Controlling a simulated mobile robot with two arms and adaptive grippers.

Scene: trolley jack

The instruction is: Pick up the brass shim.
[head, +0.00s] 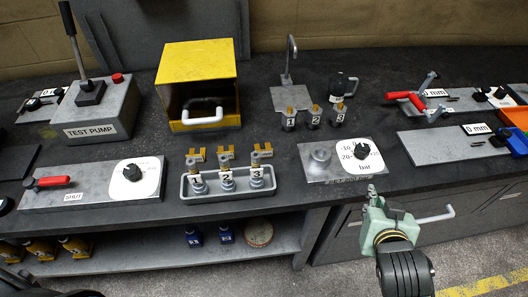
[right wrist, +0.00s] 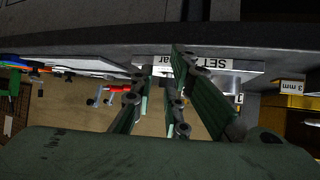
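My right gripper (head: 375,193) is in front of the bench edge, below the bar dial. In the right wrist view its green fingers (right wrist: 163,68) are spread with nothing between them, and the block lies apart from them, to their right. My left gripper is not in view.
A grey tray (head: 228,197) with several numbered fittings stands mid-bench. The bar dial plate (head: 310,173) lies to its right. A yellow box (head: 196,62), a test pump (head: 97,110) and a red-handled valve plate (head: 92,196) stand farther left.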

